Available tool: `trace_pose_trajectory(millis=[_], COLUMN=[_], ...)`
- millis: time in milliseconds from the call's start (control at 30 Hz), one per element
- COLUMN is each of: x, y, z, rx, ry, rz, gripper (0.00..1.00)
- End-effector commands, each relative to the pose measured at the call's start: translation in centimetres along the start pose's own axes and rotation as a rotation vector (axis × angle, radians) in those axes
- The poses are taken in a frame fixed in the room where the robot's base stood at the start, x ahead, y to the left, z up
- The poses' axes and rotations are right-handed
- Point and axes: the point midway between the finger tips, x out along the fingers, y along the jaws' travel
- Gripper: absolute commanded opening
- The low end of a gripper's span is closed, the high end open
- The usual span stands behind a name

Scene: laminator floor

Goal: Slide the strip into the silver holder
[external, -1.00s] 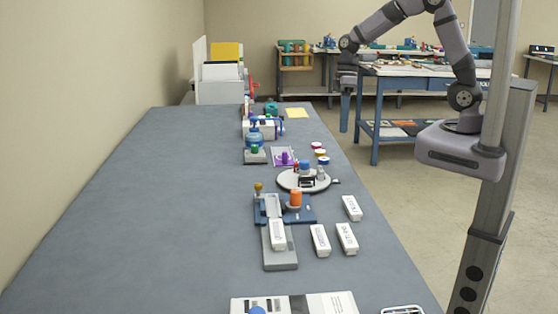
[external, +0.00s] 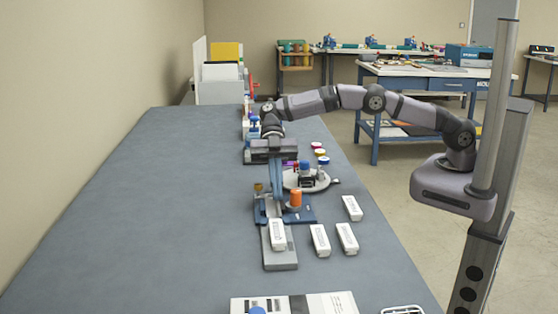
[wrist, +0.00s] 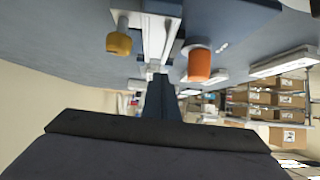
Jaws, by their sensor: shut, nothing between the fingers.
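A silver channel-shaped piece, which looks like the silver holder, sits on a blue base (external: 305,214); the channel (wrist: 156,35) shows in the wrist view. A yellow knob (wrist: 118,43) and an orange knob (wrist: 199,66) stand on either side of it. A white labelled block (external: 277,233) lies on a grey plate (external: 281,261) in front of the base. I cannot tell for sure which piece is the strip. My gripper (external: 275,202) points down over the channel, with its blue fingers shut and empty. The fingers hide part of the channel; whether they touch it is unclear.
More white labelled blocks (external: 320,240) lie right of the grey plate. A round grey turntable (external: 322,184) with small items stands close behind the base at right. A printed sheet (external: 330,304) lies at the front. The table's left side is clear.

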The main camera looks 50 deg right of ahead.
Motion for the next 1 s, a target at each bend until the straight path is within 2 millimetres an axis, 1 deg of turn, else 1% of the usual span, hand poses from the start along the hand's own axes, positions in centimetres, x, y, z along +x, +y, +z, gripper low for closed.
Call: trace_pose_trajectory(millis=[267,467,667,1000], x=[0.3,1.2,3.5,8.9], y=[0.3,0.3,0.2,0.2], z=[0.1,-0.8,-2.5,-6.3], rx=[-0.008,-0.008,-0.008,-0.007], ry=[0.006,0.005,0.004,0.004], rz=[0.006,0.005,0.003,0.003], gripper=[0.0,0.0,0.0,0.0])
